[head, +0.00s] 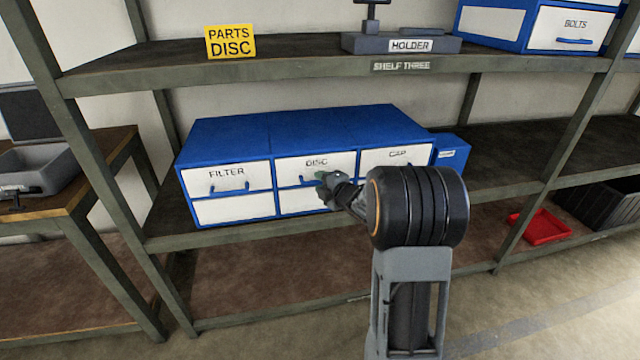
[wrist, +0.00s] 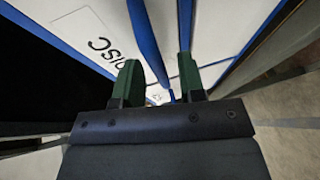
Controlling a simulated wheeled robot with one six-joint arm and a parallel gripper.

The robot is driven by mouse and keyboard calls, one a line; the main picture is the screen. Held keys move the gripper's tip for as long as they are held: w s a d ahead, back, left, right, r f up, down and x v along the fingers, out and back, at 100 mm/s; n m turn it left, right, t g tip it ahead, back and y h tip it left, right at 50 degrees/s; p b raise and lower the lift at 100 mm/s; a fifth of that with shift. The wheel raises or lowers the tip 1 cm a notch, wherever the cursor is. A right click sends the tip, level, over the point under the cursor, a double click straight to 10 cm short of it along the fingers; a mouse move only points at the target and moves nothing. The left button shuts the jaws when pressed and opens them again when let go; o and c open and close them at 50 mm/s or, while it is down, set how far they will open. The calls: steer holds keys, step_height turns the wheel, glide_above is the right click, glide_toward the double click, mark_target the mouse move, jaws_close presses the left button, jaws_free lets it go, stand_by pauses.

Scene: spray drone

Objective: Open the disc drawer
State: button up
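The disc drawer (head: 290,171) is the white-fronted upper middle drawer of a blue cabinet (head: 290,125), labelled DISC. Its front looks flush with its neighbours, so it appears shut. My gripper (head: 325,182) is at the lower part of this front and hides most of the handle. In the wrist view my gripper (wrist: 158,85) has its two green fingers apart. A blue bar, which looks like the drawer handle (wrist: 148,45), runs in line with the gap between them. I cannot tell whether either finger touches it. The DISC label (wrist: 105,55) lies left of the fingers.
The filter drawer (head: 227,178) is to the left and the cap drawer (head: 398,160) to the right. The upper shelf (head: 300,66) runs above the cabinet, with a PARTS DISC sign (head: 230,41) and a holder (head: 400,43). A shelf post (head: 95,165) stands at left.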

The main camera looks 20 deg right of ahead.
steer(key=shift+w+a+f, duration=0.1)
steer(key=shift+w, duration=0.4)
steer(key=shift+c, duration=0.3)
jaws_close()
